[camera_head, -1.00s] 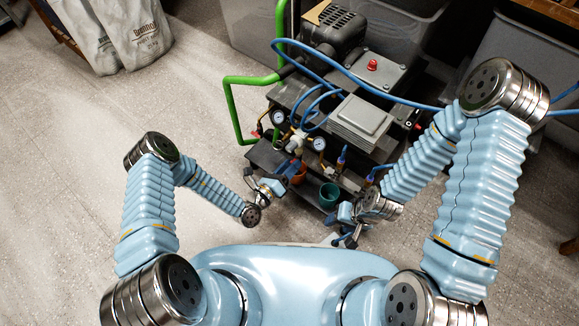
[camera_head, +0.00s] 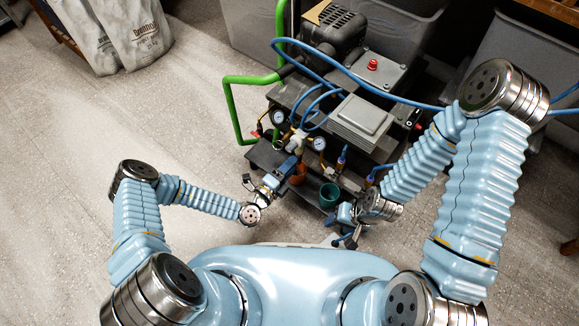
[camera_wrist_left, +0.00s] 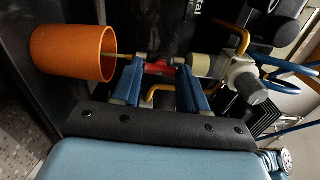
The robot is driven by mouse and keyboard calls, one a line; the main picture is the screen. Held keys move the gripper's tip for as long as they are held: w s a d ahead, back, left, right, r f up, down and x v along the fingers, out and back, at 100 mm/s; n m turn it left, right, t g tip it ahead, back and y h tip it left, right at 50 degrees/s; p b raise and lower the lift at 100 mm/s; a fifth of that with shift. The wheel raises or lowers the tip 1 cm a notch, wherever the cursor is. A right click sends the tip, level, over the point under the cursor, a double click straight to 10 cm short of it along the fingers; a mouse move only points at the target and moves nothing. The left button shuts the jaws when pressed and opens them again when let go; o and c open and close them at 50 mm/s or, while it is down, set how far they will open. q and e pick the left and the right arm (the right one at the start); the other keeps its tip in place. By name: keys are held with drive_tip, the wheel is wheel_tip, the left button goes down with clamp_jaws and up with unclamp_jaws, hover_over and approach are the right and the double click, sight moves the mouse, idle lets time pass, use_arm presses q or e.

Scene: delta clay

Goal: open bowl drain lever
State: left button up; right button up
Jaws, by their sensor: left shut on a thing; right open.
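The bowl drain lever (camera_wrist_left: 158,68) is a small red piece on a brass line below the pale regulator (camera_wrist_left: 240,75). It shows between the blue fingers of my left gripper in the left wrist view, and the gripper (camera_wrist_left: 160,88) is shut on it. In the head view my left gripper (camera_head: 289,168) is at the front of the compressor cart, and the lever is hidden there. An orange cup (camera_wrist_left: 70,52) is left of the fingers, with a thin brass tube at its mouth. My right gripper (camera_head: 347,238) is open, low in front of the cart.
A green cup (camera_head: 329,194) stands on the cart's lower shelf (camera_head: 265,155), right of my left gripper. Pressure gauges (camera_head: 278,117), blue hoses (camera_head: 350,75) and a green handle (camera_head: 235,100) crowd the cart.

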use_arm(q)
drive_tip(key=shift+n, duration=0.4)
drive_tip(key=o, duration=1.1)
drive_tip(key=shift+c, duration=0.2)
drive_tip(key=shift+s, duration=0.1)
drive_tip(key=v, duration=1.3)
drive_tip(key=shift+s+a+p, duration=0.25)
drive_tip(key=shift+p, duration=0.15)
